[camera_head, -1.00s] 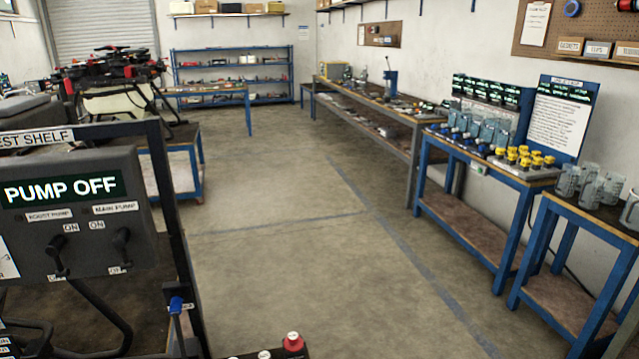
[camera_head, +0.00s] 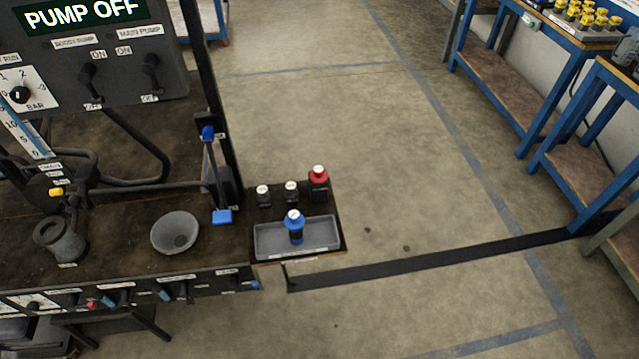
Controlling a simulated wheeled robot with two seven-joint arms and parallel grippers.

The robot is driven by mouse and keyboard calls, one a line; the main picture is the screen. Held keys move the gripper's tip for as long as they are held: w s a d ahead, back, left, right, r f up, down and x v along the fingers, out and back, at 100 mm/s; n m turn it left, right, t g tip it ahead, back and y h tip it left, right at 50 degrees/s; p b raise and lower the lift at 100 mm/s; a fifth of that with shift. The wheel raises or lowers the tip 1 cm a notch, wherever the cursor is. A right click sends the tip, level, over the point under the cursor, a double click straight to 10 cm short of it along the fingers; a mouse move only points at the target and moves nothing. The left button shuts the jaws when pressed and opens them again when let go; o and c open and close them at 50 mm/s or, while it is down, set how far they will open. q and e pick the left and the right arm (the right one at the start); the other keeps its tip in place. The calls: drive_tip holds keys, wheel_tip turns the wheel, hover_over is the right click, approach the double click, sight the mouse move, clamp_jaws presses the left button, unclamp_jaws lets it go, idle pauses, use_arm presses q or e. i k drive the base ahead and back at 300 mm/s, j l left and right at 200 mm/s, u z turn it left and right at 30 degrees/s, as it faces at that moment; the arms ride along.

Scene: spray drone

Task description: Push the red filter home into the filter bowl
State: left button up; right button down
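A dark cylinder with a red top (camera_head: 318,179) stands upright at the back right of a small side shelf; it looks like the red filter. A grey cup-shaped housing (camera_head: 60,243) stands at the left of the dark bench top, with a dark opening at its top. A wide, shallow grey dish (camera_head: 175,233) sits to its right. I cannot tell for sure which of these two is the filter bowl. The red-topped piece is apart from both. Neither of my grippers shows in the view.
A blue-topped cylinder (camera_head: 295,226) stands in a grey tray (camera_head: 268,240) on the side shelf. Two white-topped pieces (camera_head: 263,194) stand behind it. A blue-ended lever (camera_head: 212,175) and the PUMP OFF panel (camera_head: 95,60) rise at the bench. Floor (camera_head: 400,180) to the right is clear.

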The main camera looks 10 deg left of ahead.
sight(318, 176)
drive_tip(key=u, duration=1.95)
drive_tip(key=z, duration=1.75)
drive_tip(key=i+l+u, duration=0.7)
drive_tip(key=u, duration=0.15)
drive_tip(key=i+l+u, duration=0.25)
drive_tip(key=l+u, duration=0.15)
drive_tip(key=l, duration=0.15)
